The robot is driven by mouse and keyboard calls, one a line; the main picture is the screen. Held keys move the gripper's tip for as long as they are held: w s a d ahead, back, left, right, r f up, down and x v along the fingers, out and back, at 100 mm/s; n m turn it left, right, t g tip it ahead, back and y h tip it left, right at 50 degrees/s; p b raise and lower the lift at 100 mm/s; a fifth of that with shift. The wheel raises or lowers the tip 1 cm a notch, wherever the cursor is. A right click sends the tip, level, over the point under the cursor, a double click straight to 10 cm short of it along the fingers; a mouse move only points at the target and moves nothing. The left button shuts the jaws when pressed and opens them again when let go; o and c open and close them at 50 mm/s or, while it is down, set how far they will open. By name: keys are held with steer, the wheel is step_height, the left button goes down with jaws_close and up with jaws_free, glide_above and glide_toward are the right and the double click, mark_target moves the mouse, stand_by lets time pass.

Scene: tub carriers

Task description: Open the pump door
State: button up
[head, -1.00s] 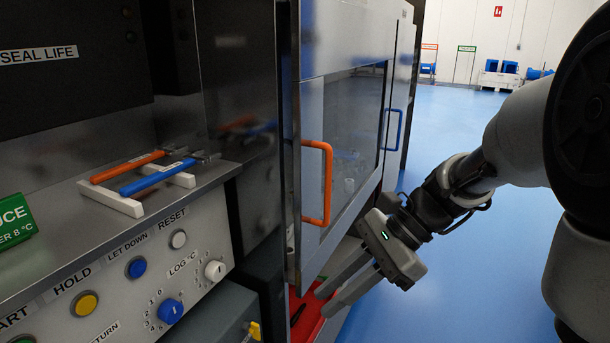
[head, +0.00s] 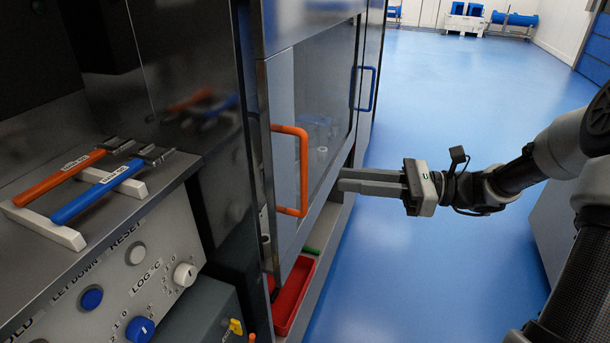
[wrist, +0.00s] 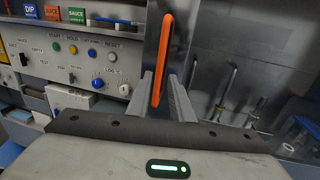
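A glazed metal door (head: 283,243) with an upright orange bar handle (head: 303,170) stands left of centre in the head view. No label naming it as the pump door can be read. A blue handle (head: 367,88) is on the unit farther along. My gripper (head: 341,180) is to the right of the orange handle, fingers level and pointing at it, with a gap between. In the wrist view the orange handle (wrist: 164,52) appears upright, in line with the space between my open fingers (wrist: 160,82). Nothing is held.
A counter at left holds an orange-handled tool (head: 60,177) and a blue-handled tool (head: 100,192) on white rests, above a panel of knobs and buttons. A red tray (head: 294,297) lies low under the door. Blue floor (head: 430,280) is clear to the right.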

steer(key=a, duration=0.3)
steer(key=w+a, duration=0.1)
steer(key=a, duration=0.6)
steer(key=shift+w+b, duration=0.3)
jaws_close()
